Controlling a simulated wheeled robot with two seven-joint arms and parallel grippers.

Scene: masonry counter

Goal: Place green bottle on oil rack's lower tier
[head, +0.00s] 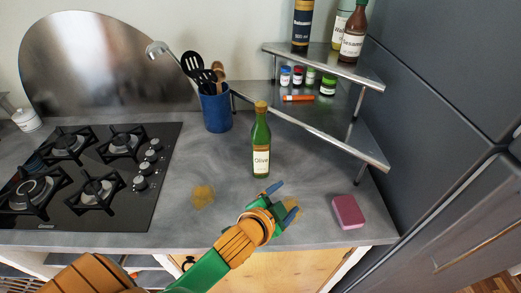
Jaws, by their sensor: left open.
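The green bottle (261,146) stands upright on the grey counter, with a cork-coloured cap and a pale label reading "Olive". The oil rack (340,148) is a two-tier metal corner shelf to the right of it. Its lower tier holds several small jars and a fallen orange-capped item; its upper tier holds tall bottles. My left gripper (283,202) is open and empty, in front of the bottle and slightly right of its base, apart from it. My right gripper is not in view.
A blue utensil holder (216,110) stands left of the bottle. A gas hob (85,175) fills the counter's left. A pink sponge (348,212) lies at front right. Brownish stains (203,196) mark the counter. A grey cabinet (440,90) bounds the right. The lower tier's front part looks clear.

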